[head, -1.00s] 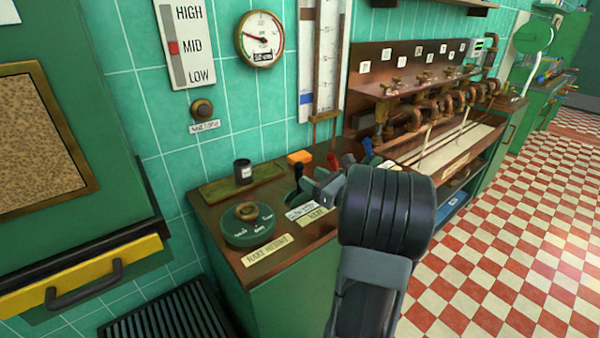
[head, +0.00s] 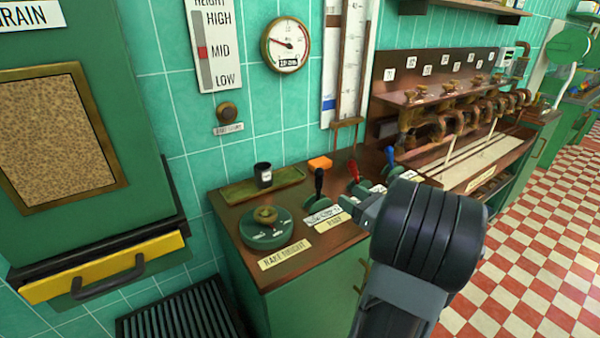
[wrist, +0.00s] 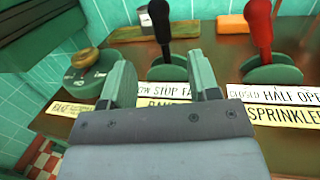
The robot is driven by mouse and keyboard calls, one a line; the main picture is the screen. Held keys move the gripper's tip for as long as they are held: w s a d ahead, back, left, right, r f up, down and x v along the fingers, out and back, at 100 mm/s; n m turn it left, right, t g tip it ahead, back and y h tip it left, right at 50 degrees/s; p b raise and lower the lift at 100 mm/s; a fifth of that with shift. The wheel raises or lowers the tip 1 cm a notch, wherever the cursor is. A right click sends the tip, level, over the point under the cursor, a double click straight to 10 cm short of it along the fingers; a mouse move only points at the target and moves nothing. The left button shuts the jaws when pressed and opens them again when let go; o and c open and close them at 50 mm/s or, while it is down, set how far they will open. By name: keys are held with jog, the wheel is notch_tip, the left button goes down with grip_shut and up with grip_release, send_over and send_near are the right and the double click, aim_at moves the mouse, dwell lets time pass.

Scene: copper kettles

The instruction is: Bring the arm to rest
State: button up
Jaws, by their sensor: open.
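My arm (head: 428,235) reaches over the right front of the copper-topped green console (head: 231,206) in the head view. In the wrist view my gripper (wrist: 160,82) is open, its two green fingers apart with nothing between them. Beyond the fingers stands a black-knobbed lever (wrist: 160,28), which also shows upright in the head view (head: 319,182). A red-knobbed lever (wrist: 259,25) stands to its right. The fingers appear apart from both levers. In the head view my wrist hides much of my gripper.
A round green dial (head: 266,227) with a brass knob sits at the console's left. A dark cup (head: 263,175) stands on a tray behind it, beside an orange block (head: 320,164). A blue lever (head: 390,158) stands further right. A yellow-fronted drawer (head: 100,268) juts out at left. Checkered floor lies open at right.

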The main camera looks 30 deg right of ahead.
jog(key=a+r+n+g+y+p, duration=0.2)
jog(key=a+n+g+y+p, duration=0.3)
jog(key=a+n+g, duration=1.1)
jog(key=s+a+r+n+h+p, duration=0.2)
jog(key=s+a+n+h+p, duration=0.1)
jog(key=n, duration=0.5)
jog(key=s+a+r+n+t+h+p, duration=0.1)
jog(key=s+a+n+h+p, duration=0.3)
jog(key=a+n, duration=0.4)
jog(key=shift+s+a+r+n+h, duration=0.2)
jog(key=shift+s+r+n+h, duration=0.35)
jog(key=shift+r+n+h, duration=0.4)
jog(key=shift+f+m, duration=0.15)
jog(key=shift+m, duration=0.1)
